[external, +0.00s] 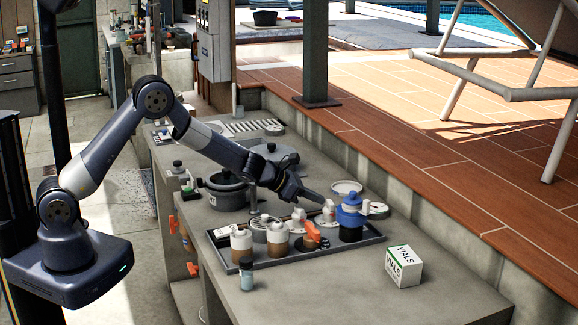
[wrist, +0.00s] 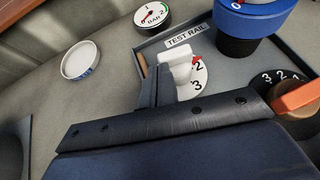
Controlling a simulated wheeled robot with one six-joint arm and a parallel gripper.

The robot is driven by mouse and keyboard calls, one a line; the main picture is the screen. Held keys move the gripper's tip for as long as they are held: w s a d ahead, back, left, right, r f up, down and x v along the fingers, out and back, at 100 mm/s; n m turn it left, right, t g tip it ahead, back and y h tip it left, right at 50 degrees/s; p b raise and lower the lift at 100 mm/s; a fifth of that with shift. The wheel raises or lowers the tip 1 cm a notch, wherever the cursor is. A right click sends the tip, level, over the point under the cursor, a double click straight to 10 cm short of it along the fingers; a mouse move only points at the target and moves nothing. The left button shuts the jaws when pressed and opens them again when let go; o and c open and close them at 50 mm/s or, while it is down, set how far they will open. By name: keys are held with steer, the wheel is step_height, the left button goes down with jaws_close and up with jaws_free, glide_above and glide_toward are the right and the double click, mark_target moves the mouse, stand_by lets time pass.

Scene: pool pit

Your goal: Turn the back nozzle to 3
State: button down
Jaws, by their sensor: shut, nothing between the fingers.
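A white nozzle (wrist: 177,64) with a red pointer stands on a white number dial (wrist: 200,82) beside the TEST RAIL label in the wrist view. The pointer is close to the 2; part of the dial is hidden by my gripper. My gripper (wrist: 163,82) is shut and empty, its fingers right against or just beside the nozzle's near left side; I cannot tell if they touch. In the external view my gripper (external: 318,200) reaches over the back of the dark tray (external: 372,242), close to a white nozzle (external: 329,212).
A blue-topped fitting (external: 350,212) stands close to the right, and an orange-handled valve (external: 311,233) in front. Two white-and-brown bottles (external: 242,245) stand at the tray's left. A pressure gauge (wrist: 153,16) and a round lid (wrist: 80,60) lie behind. A VIALS box (external: 404,266) sits on the right.

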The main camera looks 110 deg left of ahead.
steer(key=shift+a+p, duration=0.2)
steer(key=shift+p, duration=0.3)
steer(key=shift+a, duration=0.1)
steer(key=shift+w+a, duration=0.1)
steer(key=shift+a, duration=0.45)
steer(key=shift+w+a, duration=0.25)
steer(key=shift+a, duration=0.3)
steer(key=shift+b, duration=0.35)
stand_by(0.5)
